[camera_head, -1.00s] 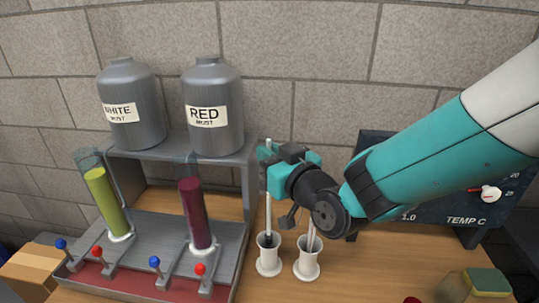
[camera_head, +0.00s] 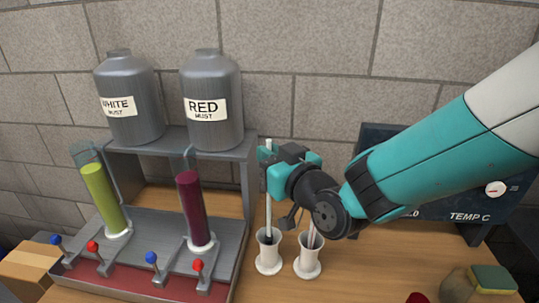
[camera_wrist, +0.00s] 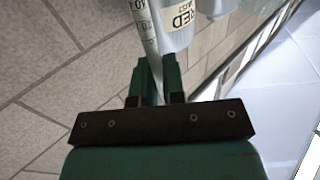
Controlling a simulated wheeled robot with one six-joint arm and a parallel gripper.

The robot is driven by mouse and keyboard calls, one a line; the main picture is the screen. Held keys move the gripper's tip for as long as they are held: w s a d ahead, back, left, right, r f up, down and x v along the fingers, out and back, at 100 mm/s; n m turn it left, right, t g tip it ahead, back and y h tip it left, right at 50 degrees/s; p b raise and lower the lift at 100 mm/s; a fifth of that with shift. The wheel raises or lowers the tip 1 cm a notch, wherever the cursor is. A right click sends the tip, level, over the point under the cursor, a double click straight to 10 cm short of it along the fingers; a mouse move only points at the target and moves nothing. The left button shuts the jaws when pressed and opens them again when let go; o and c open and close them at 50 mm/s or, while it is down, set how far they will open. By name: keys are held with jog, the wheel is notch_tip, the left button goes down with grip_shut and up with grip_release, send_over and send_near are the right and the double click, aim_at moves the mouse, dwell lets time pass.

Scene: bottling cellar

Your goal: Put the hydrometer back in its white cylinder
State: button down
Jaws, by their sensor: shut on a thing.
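The hydrometer (camera_head: 268,215) is a thin pale upright rod with a dark lower end. My gripper (camera_head: 268,158) is shut on its upper part. The lower end sits in the mouth of the left white cylinder (camera_head: 268,262); how deep it reaches is hidden by the wall. A second white cylinder (camera_head: 308,265) stands just to the right with another pale rod in it, its top hidden behind my wrist. In the wrist view the scale-marked hydrometer stem (camera_wrist: 145,30) runs between the jaws (camera_wrist: 160,85).
On the left stands a rack (camera_head: 249,180) with grey white-must (camera_head: 130,125) and red-must (camera_head: 212,130) jugs, a yellow-green tube (camera_head: 103,200) and a red tube (camera_head: 191,210). A dark temperature board (camera_head: 435,210) stands behind my arm. A sponge (camera_head: 492,279) lies front right.

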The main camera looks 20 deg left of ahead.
jog(key=shift+f, duration=0.1)
dwell(0.3)
notch_tip(320, 180, down, 5)
jog(key=b, duration=0.5)
dwell(0.7)
jog(key=c, duration=1.1)
grip_release()
jog(key=shift+d, duration=0.1)
